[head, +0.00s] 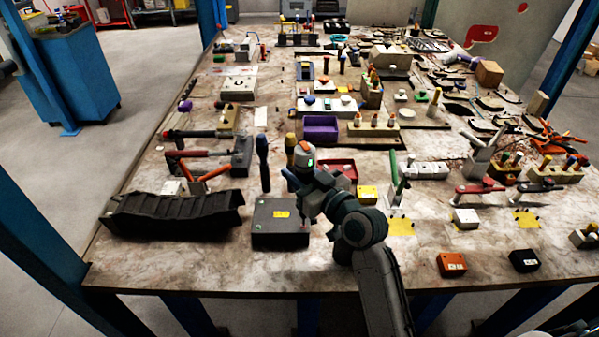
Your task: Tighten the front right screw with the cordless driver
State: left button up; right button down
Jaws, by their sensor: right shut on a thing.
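My right gripper (293,182) is shut on what looks like the cordless driver (304,152), whose pale body has an orange top and a small green light. The driver stands roughly upright above the right side of a dark box (262,236) with a yellow label. My gripper and wrist hide its lower part. A small reddish spot shows near the box's front right corner; I cannot tell whether the bit touches a screw there. The screws are too small to make out. My left gripper is not in view.
A black ridged tray (172,216) lies left of the box. A blue-handled tool (262,160) and a yellow-handled tool (290,148) stand upright behind it. A red tray (340,166) and a yellow block (367,194) are close to my right wrist. The front table strip is mostly clear.

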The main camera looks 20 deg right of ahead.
aim_at(300, 152)
jog(key=shift+f+b, duration=0.8)
dwell(2.5)
jog(key=shift+r, duration=0.1)
jog(key=shift+r+p, duration=1.45)
jog(key=shift+r, duration=0.3)
notch_tip(300, 152, up, 4)
jog(key=p, duration=0.3)
jog(key=shift+f, duration=0.1)
